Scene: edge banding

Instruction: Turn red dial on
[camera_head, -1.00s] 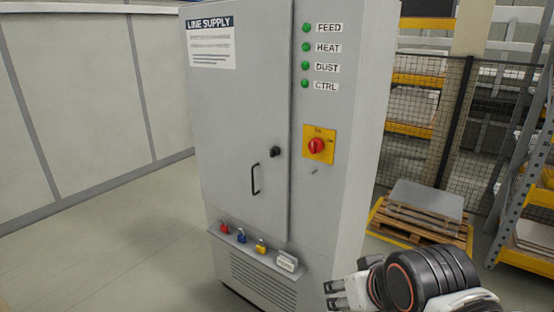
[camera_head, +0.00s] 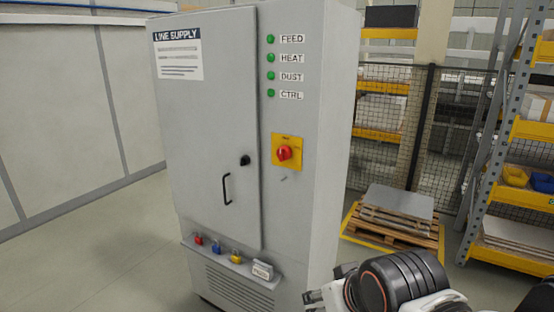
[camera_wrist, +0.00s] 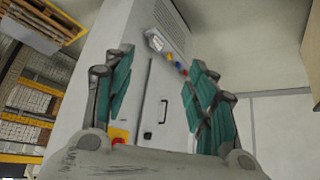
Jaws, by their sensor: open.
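The red dial (camera_head: 284,153) sits on a yellow square plate (camera_head: 287,139) on the right front of a grey cabinet (camera_head: 211,130). Its setting is too small to read. In the wrist view the red dial (camera_wrist: 118,141) shows low on the left, partly hidden behind my gripper's body. My gripper (camera_head: 313,298) is low and to the right of the cabinet in the head view, well below the dial and apart from it. In the wrist view my gripper (camera_wrist: 162,62) has its two green-padded fingers spread wide with nothing between them.
Several green lamps (camera_head: 270,66) are lit above the dial. A black door handle (camera_head: 227,189) and a shelf with small padlocks (camera_head: 217,246) are on the cabinet's left and bottom. A pallet (camera_head: 397,222), mesh fence (camera_head: 437,150) and shelving rack (camera_head: 502,130) stand at right.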

